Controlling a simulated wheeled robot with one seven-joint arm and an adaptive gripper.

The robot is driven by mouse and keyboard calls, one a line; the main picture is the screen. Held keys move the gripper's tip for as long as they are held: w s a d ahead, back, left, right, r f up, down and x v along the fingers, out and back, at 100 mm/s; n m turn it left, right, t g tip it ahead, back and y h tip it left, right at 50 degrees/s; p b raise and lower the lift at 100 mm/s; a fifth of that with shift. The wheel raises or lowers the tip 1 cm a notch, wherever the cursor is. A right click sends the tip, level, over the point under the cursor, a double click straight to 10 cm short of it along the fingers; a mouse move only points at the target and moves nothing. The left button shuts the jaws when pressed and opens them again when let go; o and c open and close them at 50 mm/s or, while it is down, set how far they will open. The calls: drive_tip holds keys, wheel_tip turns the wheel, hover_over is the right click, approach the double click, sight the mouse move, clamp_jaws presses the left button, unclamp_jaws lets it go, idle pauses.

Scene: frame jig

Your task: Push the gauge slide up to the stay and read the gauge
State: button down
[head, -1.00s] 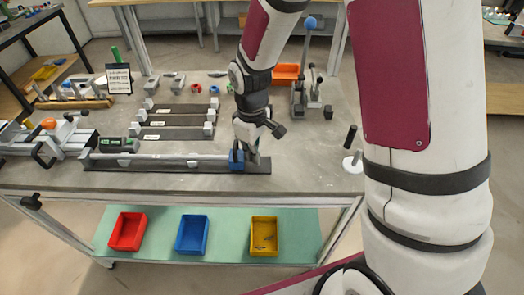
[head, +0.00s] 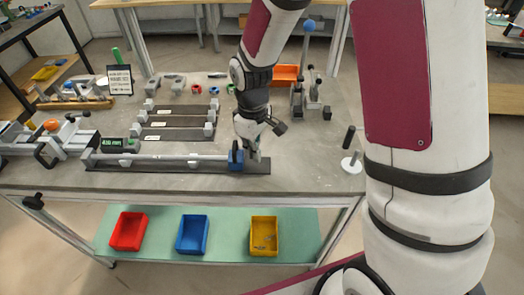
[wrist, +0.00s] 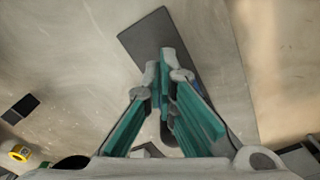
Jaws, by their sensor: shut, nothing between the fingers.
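The gauge is a long dark base (head: 215,167) along the front of the bench in the head view. A pale rod (head: 165,157), seemingly the stay, lies along it from the grey left end block (head: 90,158). The blue gauge slide (head: 235,158) is at the rod's right end; I cannot tell whether they touch. A readout (head: 119,143) behind the left part shows green digits too small to read. My gripper (head: 252,158) is shut and empty, down at the right side of the slide. The wrist view shows its closed fingers (wrist: 168,65) over the dark base (wrist: 150,40).
Behind the gauge lie several dark bars with pale end blocks (head: 178,124). A sign (head: 120,80) and a clamp fixture (head: 50,135) stand left. A white disc with a black post (head: 351,160) stands right. Red, blue and yellow bins (head: 264,236) sit on the lower shelf.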

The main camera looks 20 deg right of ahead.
drive_tip(key=shift+s+d+r+p, duration=0.15)
drive_tip(key=shift+d+r+p, duration=0.25)
drive_tip(key=shift+r, duration=0.25)
drive_tip(key=shift+s+d+r+p, duration=0.15)
drive_tip(key=shift+d+r+p, duration=0.25)
drive_tip(key=shift+r, duration=0.2)
drive_tip(key=shift+s+d+r+p, duration=0.15)
drive_tip(key=shift+d+r+p, duration=0.25)
drive_tip(key=shift+r, duration=0.25)
drive_tip(key=shift+r, duration=0.2)
drive_tip(key=s+d+r+m+t, duration=0.1)
drive_tip(key=s+d+r+m, duration=0.15)
drive_tip(key=r, duration=0.75)
drive_tip(key=s+r+m+t, duration=0.2)
drive_tip(key=s+r+m, duration=0.1)
drive_tip(key=s+r, duration=0.4)
drive_tip(key=s+d+r+m+t, duration=0.1)
drive_tip(key=s+r+m+t, duration=0.1)
drive_tip(key=s+r, duration=0.5)
drive_tip(key=s+m, duration=0.1)
drive_tip(key=s, duration=0.3)
drive_tip(key=shift+s+d, duration=0.2)
drive_tip(key=shift+s, duration=0.2)
